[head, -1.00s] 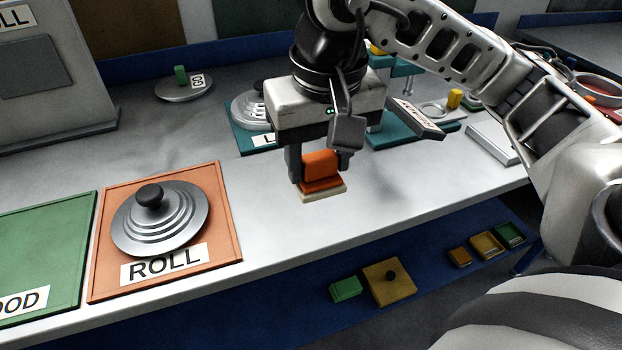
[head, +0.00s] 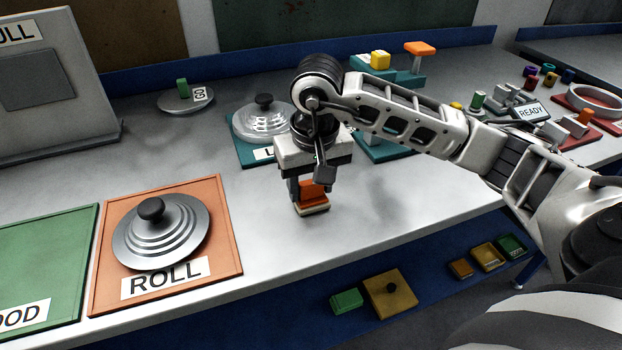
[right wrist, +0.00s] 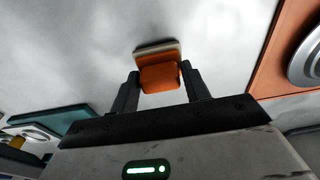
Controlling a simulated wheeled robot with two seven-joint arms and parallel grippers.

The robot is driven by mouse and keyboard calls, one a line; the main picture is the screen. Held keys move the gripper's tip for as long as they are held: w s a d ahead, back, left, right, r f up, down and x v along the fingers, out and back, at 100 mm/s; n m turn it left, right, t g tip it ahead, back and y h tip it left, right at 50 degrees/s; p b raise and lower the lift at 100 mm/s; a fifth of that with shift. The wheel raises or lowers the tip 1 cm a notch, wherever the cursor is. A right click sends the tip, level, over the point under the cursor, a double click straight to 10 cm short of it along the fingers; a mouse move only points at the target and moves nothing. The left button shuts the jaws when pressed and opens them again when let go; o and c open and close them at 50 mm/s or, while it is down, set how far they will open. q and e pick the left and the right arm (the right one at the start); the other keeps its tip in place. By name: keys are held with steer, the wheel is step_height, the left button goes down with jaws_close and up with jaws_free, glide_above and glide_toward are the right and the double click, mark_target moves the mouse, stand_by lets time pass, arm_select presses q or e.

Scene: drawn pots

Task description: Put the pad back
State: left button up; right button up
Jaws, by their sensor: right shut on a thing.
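The pad (head: 312,194) is an orange block with a pale layer along its bottom. My right gripper (head: 311,186) is shut on it, pointing down over the grey bench top between the orange ROLL mat and the teal mat. In the right wrist view the pad (right wrist: 160,75) sits between the two dark fingers, with its pale layer on the far side. I cannot tell whether the pale layer touches the bench. My left gripper is not in view.
The orange ROLL mat (head: 222,257) bears a grey stepped lid (head: 160,235). A teal mat (head: 243,147) with a clear lid (head: 263,118) lies behind my gripper. A READY sign (head: 531,112) stands at right. The bench's front middle is clear.

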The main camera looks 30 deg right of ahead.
mark_target(314, 202)
steer(key=shift+f+b, duration=0.3)
steer(key=shift+b, duration=0.05)
steer(key=o, duration=0.8)
steer(key=shift+r, duration=0.15)
steer(key=shift+o, duration=0.4)
steer(key=shift+r, duration=0.15)
arm_select(q)
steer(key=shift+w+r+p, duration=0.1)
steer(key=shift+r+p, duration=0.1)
steer(key=shift+p, duration=0.45)
arm_select(e)
step_height(314, 202, up, 12)
steer(key=s, duration=0.1)
steer(key=shift+s+a, duration=0.2)
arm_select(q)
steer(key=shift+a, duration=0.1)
